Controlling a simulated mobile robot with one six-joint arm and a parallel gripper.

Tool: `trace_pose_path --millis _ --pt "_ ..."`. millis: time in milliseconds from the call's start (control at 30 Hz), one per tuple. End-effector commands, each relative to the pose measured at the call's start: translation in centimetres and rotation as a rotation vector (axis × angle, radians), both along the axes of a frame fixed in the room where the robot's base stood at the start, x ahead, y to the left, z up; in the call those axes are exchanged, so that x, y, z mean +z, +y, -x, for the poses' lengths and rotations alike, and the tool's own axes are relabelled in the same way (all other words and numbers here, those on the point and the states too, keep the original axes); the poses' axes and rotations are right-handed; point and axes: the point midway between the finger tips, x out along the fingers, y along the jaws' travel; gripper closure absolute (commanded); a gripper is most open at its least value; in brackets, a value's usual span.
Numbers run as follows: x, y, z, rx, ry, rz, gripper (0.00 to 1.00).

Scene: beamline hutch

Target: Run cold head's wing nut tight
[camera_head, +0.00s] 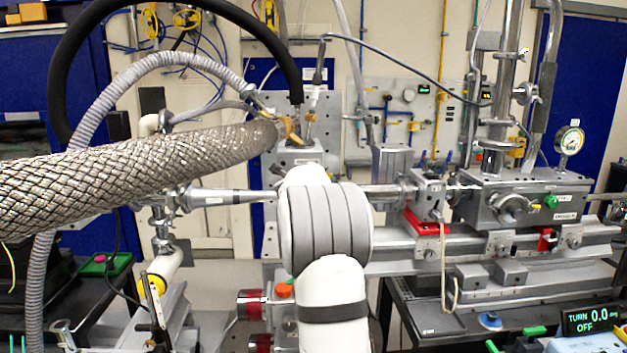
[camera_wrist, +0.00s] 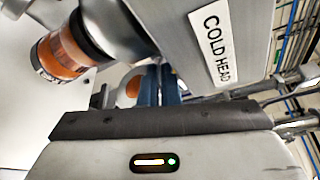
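The cold head (camera_wrist: 207,90) shows in the wrist view as a grey block with a "COLD HEAD" label at the top right. My gripper (camera_wrist: 159,82) reaches up towards it from the bottom, with two blue fingers close together. Their tips pass behind or against the grey block, so I cannot tell whether they hold anything. No wing nut can be made out; the area at the fingertips is hidden. An orange round part (camera_wrist: 133,86) shows just left of the fingers. In the head view my white arm hides the gripper.
A copper-coloured cylinder (camera_wrist: 66,52) stands out left of the fingers. In the head view a thick braided hose (camera_head: 130,172) crosses the left. A steel beamline (camera_head: 525,205) runs right. A display (camera_head: 591,318) reads "TURN 0.0" and "OFF". An orange knob (camera_head: 284,291) sits beside my arm.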

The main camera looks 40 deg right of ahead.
Motion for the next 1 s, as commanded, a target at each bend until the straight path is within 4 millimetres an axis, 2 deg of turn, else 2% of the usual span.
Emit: trace_pose_path --millis 367,400,633,1000 --pt "-0.23 -0.36 0.24 -0.009 0.001 -0.004 1.0" --pt "-0.25 -0.35 0.24 -0.008 0.0 -0.003 0.94" --pt "-0.2 -0.21 0.14 -0.005 0.001 -0.003 0.75" --pt "0.21 0.03 0.03 0.0 -0.003 0.001 0.75"
